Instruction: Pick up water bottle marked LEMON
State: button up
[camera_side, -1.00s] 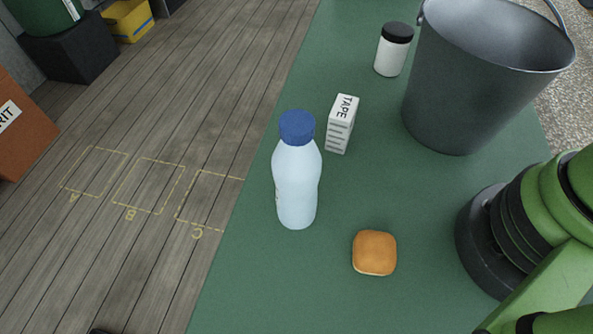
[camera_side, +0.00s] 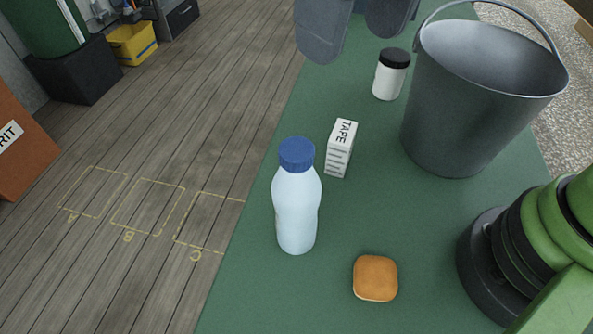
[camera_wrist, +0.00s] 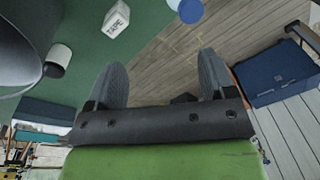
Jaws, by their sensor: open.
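A pale blue-white bottle (camera_side: 297,210) with a dark blue cap stands upright on the green table in the side view. No marking can be read on its visible face. In the wrist view, its blue cap (camera_wrist: 190,11) shows at the top edge, beyond my fingertips. My gripper (camera_side: 355,46) hangs at the top of the side view, behind the bottle, open and apart from it. In the wrist view, my gripper (camera_wrist: 162,68) has its two grey fingers wide apart with nothing between them.
A white TAPE box (camera_side: 341,148) stands close behind the bottle to its right. A white jar with a black lid (camera_side: 388,80) and a grey bucket (camera_side: 470,120) are farther back. An orange-brown bun (camera_side: 375,278) lies in front. The table's left edge is near the bottle.

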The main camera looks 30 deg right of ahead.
jog(key=n+h, duration=0.1)
send_over(296, 149)
jog(key=f, duration=0.3)
jog(key=shift+s+d+f+g, duration=0.1)
jog(key=shift+d+f+g, duration=0.05)
jog(key=shift+d+g, duration=0.25)
notch_tip(296, 149, down, 4)
jog(key=shift+a+r, duration=0.15)
jog(key=shift+r, duration=0.1)
jog(key=f, duration=0.6)
jog(key=shift+a+f, duration=0.2)
jog(key=shift+a, duration=0.05)
grip_shut()
